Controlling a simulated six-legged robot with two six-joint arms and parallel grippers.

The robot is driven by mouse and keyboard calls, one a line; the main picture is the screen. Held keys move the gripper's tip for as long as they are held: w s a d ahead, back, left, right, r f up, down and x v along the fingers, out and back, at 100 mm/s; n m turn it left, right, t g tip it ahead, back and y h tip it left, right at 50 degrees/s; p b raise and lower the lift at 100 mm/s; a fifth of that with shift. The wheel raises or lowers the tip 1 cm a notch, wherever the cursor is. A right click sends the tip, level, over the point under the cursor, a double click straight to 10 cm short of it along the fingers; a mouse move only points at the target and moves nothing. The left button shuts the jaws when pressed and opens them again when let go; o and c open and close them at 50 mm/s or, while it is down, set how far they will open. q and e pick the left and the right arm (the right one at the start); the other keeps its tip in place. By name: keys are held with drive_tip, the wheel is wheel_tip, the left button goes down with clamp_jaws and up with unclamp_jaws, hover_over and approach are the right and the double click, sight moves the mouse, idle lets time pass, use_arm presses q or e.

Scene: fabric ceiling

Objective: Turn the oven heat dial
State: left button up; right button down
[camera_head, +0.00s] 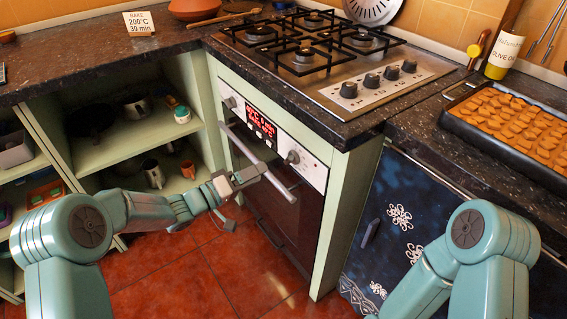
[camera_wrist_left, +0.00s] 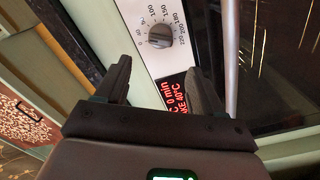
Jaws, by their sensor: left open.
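The oven's heat dial (camera_head: 292,157) is a grey knob on the pale control panel, right of the red display (camera_head: 261,124). The display (camera_wrist_left: 182,106) there reads about 40°C, partly hidden by my fingers. My left gripper (camera_head: 248,178) is open and empty in front of the oven, near the door handle, apart from the dial. It also shows in the left wrist view (camera_wrist_left: 160,75). My right gripper is out of view.
The long oven door handle (camera_head: 257,160) sticks out close to my left gripper. A second knob (camera_head: 230,102) is on the panel's left. A card (camera_head: 139,23) reads BAKE 200°C 30 min. Hob knobs (camera_head: 371,81) and a tray of food (camera_head: 470,135) are above and right.

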sight(291, 159)
use_arm(q)
drive_tip(key=b+x, duration=0.1)
drive_tip(key=x, duration=0.8)
drive_tip(key=c, duration=1.1)
